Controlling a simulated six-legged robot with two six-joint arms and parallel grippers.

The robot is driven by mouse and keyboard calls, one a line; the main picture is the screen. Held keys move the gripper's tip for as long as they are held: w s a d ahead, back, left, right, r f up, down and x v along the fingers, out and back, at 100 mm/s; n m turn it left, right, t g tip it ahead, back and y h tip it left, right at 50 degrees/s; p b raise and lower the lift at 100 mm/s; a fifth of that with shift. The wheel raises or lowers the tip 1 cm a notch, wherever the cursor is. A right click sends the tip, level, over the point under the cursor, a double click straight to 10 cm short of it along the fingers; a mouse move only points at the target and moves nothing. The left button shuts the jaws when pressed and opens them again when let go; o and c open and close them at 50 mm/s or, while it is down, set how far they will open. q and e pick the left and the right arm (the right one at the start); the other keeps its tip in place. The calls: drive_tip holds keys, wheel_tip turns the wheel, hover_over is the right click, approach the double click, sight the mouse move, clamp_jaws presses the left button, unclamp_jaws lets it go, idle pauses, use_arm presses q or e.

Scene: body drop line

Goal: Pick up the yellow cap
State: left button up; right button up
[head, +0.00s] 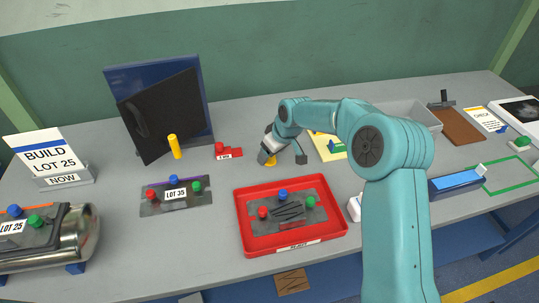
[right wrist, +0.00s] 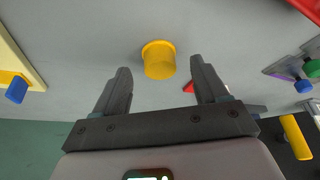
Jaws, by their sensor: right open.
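The yellow cap (head: 271,161) is a short round piece standing on the grey table, partly hidden behind my right gripper in the head view. In the right wrist view the yellow cap (right wrist: 158,61) lies in line with the gap between the fingertips, with clear space on both sides. My right gripper (right wrist: 160,68) is open and empty, pointing down at the cap. In the head view my right gripper (head: 283,156) is low over the table at the cap. I cannot tell its exact height above it. My left gripper does not show.
A red labelled piece (head: 228,151) and an upright yellow cylinder (head: 174,146) stand left of the cap. A red tray (head: 245,228) with a capped plate is in front. A pale yellow tray (head: 322,142) is close on the right. Bare table surrounds the cap.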

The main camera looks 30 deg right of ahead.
drive_tip(key=shift+w+f, duration=0.2)
drive_tip(key=shift+f, duration=0.5)
drive_tip(key=shift+a, duration=0.15)
drive_tip(key=c, duration=1.1)
drive_tip(key=shift+c, duration=0.2)
drive_tip(key=shift+w+r, duration=0.1)
